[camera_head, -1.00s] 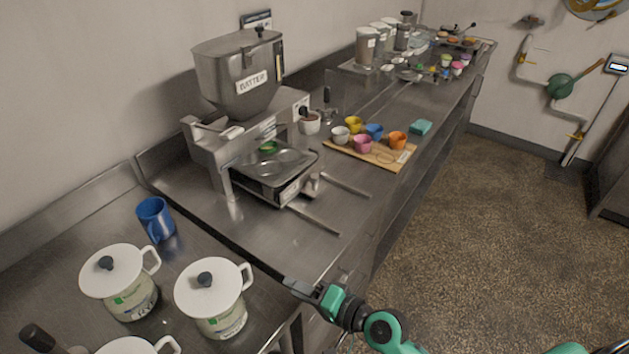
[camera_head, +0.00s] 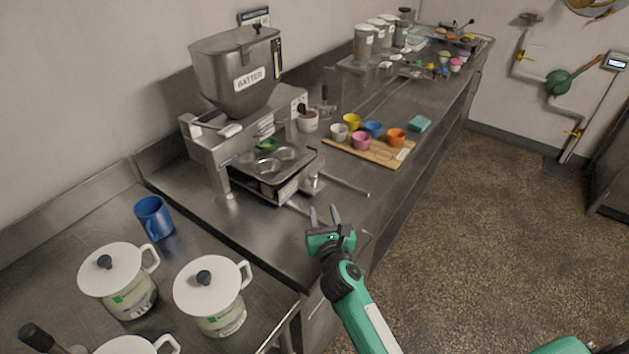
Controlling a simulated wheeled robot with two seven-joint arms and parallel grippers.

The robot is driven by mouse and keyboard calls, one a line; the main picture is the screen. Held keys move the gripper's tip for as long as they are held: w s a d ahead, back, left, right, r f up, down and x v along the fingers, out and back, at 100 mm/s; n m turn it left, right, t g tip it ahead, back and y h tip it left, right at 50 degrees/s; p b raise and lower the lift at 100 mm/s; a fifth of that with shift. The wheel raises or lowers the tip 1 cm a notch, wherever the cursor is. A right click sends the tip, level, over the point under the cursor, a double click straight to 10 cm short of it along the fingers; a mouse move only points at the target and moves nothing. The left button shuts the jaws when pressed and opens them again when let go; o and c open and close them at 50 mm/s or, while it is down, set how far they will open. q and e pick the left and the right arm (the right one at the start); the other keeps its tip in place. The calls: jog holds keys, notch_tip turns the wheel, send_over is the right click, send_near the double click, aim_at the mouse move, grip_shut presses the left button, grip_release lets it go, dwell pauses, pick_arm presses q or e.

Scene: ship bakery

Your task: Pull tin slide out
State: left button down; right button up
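The tin slide (camera_head: 283,187) sits under the batter machine (camera_head: 236,90) on the steel counter, with a muffin tin (camera_head: 277,160) on it. Metal rails stick out from its front toward the counter edge. My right gripper (camera_head: 325,214) is raised at the counter's front edge, its two fingers apart and pointing toward the slide. Nothing shows between the fingers. They overlap the near rail's end in the picture; I cannot tell whether they touch it. My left gripper is not in view.
A blue mug (camera_head: 155,217) and white lidded pots (camera_head: 210,293) stand at the left. A wooden board (camera_head: 372,151) with several coloured cups lies right of the machine. The counter before the machine is mostly bare.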

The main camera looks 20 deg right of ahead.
aim_at(314, 179)
jog(key=w, duration=0.4)
jog(key=w+d, duration=0.1)
jog(key=w, duration=0.8)
jog(key=shift+w+d, duration=0.2)
jog(key=shift+d, duration=0.15)
grip_shut()
